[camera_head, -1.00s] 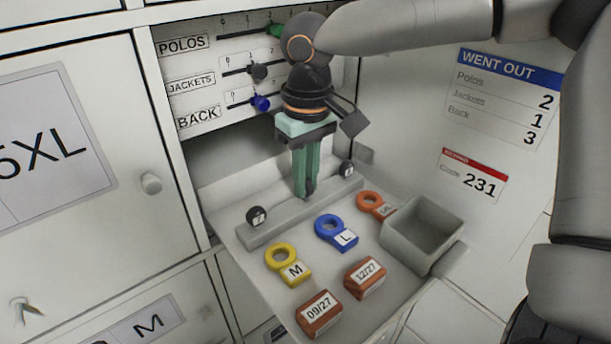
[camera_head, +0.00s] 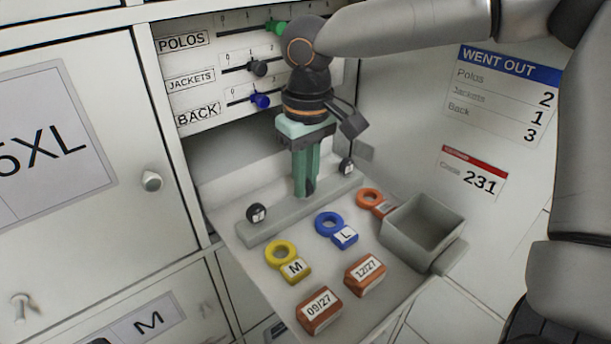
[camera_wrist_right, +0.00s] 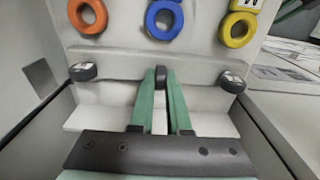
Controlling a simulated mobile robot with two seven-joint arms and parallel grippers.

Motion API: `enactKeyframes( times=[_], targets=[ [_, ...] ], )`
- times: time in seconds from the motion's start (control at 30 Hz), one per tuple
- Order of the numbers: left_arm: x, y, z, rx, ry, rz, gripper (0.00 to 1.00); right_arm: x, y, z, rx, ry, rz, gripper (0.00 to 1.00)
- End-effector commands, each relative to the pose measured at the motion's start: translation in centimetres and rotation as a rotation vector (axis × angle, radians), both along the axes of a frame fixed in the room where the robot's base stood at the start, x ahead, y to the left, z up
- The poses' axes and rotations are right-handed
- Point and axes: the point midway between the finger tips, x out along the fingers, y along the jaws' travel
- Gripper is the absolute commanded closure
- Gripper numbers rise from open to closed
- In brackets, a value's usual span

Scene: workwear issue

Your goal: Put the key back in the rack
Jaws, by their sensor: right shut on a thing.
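The rack is a grey bar (camera_head: 282,223) on the pull-out shelf. A black-headed key stands at its left end (camera_head: 257,213) and another at its right end (camera_head: 346,167). My right gripper (camera_head: 306,192), with green fingers, points down over the middle of the bar. The right wrist view shows its fingertips shut on a black key (camera_wrist_right: 160,76), between the two end keys. The key's lower part is hidden, so I cannot tell whether it is seated. My left gripper is not in view.
Yellow (camera_head: 281,252), blue (camera_head: 329,224) and orange (camera_head: 369,198) ring tags lie in front of the rack. Two brown date blocks (camera_head: 319,310) (camera_head: 365,275) and an open grey bin (camera_head: 424,232) stand nearby. Sliders (camera_head: 261,100) are on the panel behind.

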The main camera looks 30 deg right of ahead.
Motion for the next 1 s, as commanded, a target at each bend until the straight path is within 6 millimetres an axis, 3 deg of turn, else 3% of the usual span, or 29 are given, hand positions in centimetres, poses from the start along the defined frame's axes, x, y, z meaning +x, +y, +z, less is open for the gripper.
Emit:
enactKeyframes(
  times=[0.43, 0.47, 0.73, 1.0],
  targets=[
    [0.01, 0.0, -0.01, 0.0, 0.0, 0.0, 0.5, -0.03, 0.0, -0.19, 0.001, 0.002, 0.0, 1.0],
    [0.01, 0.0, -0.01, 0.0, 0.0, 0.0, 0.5, -0.03, 0.0, -0.2, 0.001, 0.002, 0.0, 0.83],
    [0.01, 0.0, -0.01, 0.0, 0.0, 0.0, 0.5, -0.02, 0.0, -0.15, 0.001, 0.001, 0.0, 0.53],
    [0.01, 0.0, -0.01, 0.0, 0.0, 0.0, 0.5, 0.01, 0.0, -0.06, 0.0, 0.0, 0.0, 0.5]
  ],
)
